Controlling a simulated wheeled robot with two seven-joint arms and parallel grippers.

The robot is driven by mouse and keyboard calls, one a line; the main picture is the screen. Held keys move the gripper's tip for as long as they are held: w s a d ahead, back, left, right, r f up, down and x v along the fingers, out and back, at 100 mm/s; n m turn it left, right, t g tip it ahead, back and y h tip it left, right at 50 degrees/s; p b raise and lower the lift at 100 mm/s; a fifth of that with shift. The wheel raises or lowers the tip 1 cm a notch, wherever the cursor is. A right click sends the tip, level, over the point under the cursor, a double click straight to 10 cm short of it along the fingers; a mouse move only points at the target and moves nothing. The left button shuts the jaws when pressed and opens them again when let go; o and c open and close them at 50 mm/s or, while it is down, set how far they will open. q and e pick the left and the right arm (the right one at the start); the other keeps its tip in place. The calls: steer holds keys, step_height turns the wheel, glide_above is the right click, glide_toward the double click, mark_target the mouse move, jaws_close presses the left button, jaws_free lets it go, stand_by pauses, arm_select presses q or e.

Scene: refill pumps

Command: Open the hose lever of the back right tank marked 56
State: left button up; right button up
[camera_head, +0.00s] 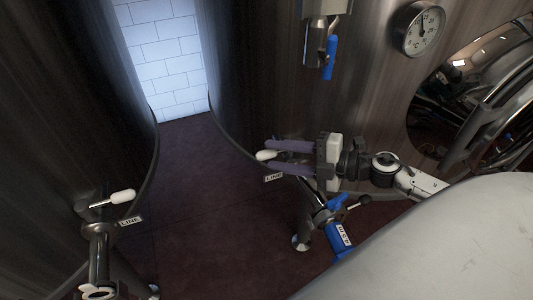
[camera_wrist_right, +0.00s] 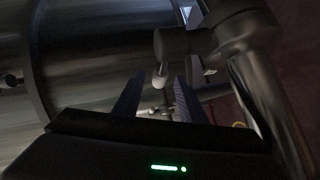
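The back right tank (camera_head: 270,70) is a dark metal cylinder in the head view; no number 56 is readable on it. A lever with a white grip (camera_head: 264,155) sits at its lower edge, above a small LINE label (camera_head: 273,177). My right gripper (camera_head: 267,155) is open, its two purple fingers above and below the white grip. In the right wrist view the white grip (camera_wrist_right: 159,75) shows between the two fingertips (camera_wrist_right: 160,76), with a gap on each side. Most of the lever and its valve are hidden by the gripper in the head view. My left gripper is not in view.
Another tank (camera_head: 75,100) at left has a white-gripped lever (camera_head: 122,196). A blue hose fitting (camera_head: 338,222) with a label sits below my right gripper. A blue-handled tap (camera_head: 330,58) and a round gauge (camera_head: 423,29) are higher up. The dark red floor (camera_head: 205,220) between is clear.

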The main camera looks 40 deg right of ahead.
mark_target(273, 155)
steer(key=shift+x, duration=1.65)
steer(key=shift+c, duration=0.3)
jaws_close()
